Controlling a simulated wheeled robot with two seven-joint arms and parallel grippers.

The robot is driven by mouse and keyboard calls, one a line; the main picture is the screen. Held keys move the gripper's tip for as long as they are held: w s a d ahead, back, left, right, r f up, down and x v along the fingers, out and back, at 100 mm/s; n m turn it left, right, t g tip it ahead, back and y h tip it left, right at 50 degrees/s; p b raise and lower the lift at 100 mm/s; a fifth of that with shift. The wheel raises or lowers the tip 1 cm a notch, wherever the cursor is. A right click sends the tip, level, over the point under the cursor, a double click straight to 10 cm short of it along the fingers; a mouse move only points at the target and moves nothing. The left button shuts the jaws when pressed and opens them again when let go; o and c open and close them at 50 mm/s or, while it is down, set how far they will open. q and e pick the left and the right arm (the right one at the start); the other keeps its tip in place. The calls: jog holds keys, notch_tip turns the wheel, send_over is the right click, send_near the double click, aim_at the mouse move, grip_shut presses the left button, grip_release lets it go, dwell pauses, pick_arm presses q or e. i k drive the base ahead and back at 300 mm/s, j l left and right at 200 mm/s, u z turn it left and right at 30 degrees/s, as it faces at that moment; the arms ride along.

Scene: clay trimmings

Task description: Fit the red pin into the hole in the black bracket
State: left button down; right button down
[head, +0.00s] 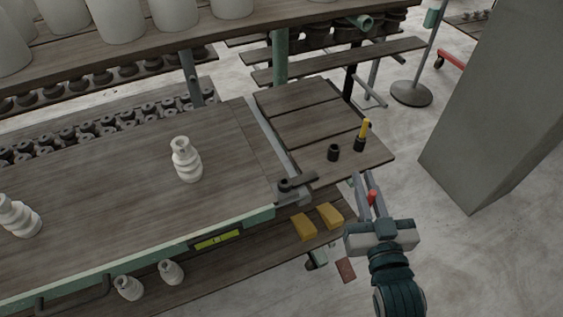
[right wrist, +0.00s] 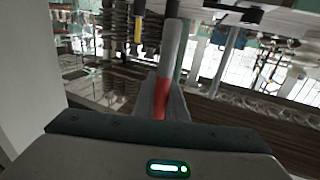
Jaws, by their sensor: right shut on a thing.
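My right gripper (head: 367,186) is shut on the red pin (head: 372,196), in the air just off the front right edge of the small wooden side table. The red pin also shows between the fingers in the right wrist view (right wrist: 161,98), partly hidden by them. On the side table stand two short black pieces: one at left with nothing standing in it (head: 333,153), and one at right (head: 359,145) holding a yellow pin (head: 364,129) upright. I take the left one as the black bracket; its hole is too small to make out. The red pin is apart from both. My left gripper is out of view.
The side table (head: 305,115) is mostly bare behind the black pieces. A vise-like grey handle (head: 298,183) sits at its left edge. A white turned clay piece (head: 185,160) stands on the large table. Yellow blocks (head: 330,215) lie on the lower shelf. A grey pillar (head: 500,110) stands at right.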

aim_at(43, 43)
jog(key=k+u, duration=0.3)
jog(key=k, duration=0.3)
jog(key=k+u, duration=0.3)
jog(key=k, duration=0.25)
